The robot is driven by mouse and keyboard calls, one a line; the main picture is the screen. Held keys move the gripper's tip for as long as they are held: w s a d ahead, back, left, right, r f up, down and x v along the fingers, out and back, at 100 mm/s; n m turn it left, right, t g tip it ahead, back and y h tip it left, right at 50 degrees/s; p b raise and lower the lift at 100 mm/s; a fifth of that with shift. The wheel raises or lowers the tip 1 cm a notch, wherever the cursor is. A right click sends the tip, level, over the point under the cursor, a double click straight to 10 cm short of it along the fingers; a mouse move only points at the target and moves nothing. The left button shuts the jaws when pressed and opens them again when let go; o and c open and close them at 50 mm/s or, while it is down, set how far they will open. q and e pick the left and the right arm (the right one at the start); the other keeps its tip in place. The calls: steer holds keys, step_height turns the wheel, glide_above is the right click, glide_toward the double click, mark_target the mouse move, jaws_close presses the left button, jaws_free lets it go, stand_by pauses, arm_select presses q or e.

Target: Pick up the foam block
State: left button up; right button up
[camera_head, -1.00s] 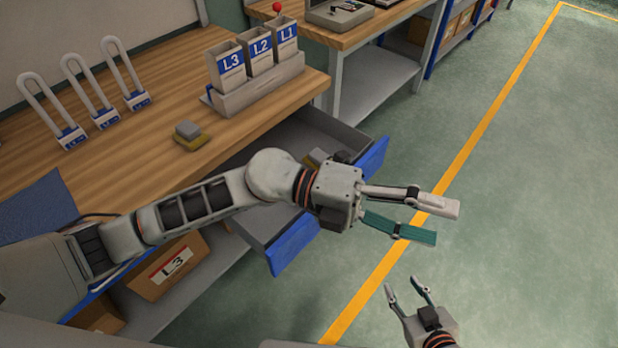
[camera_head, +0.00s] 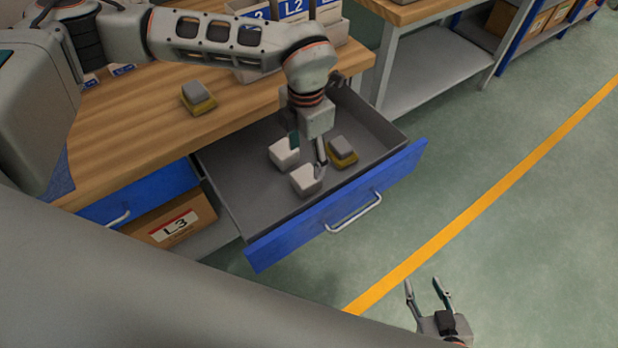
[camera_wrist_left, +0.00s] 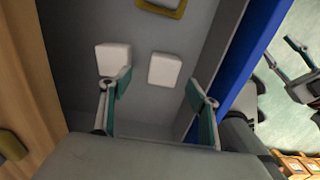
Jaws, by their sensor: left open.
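Two white blocks that look like foam lie in the open drawer (camera_head: 235,185). In the head view one block is farther back (camera_head: 284,153) and one nearer the drawer front (camera_head: 305,181). My left gripper (camera_head: 306,158) is open and empty, pointing down into the drawer above them. In the left wrist view one white block (camera_wrist_left: 164,69) lies ahead, between the lines of the two fingers. The other (camera_wrist_left: 113,60) is by the left fingertip, which overlaps its edge. I cannot tell whether they touch. My right gripper (camera_head: 423,284) is open and empty, outside the drawer.
A grey block on a yellow base (camera_head: 342,151) lies in the drawer beside my left gripper. A similar one (camera_head: 198,97) sits on the wooden table (camera_head: 150,125). The drawer's blue front (camera_head: 290,235) and side walls surround the gripper. Labelled bins (camera_head: 327,12) stand behind.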

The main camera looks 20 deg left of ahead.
mark_target(306, 175)
arm_select(q)
steer(key=f, duration=0.3)
steer(key=s+f, duration=0.1)
steer(key=f, duration=0.2)
steer(key=shift+s+f, duration=0.1)
steer(key=shift+f, duration=0.1)
steer(key=shift+d+f, duration=0.1)
steer(key=shift+f, duration=0.25)
steer(key=c, duration=0.9)
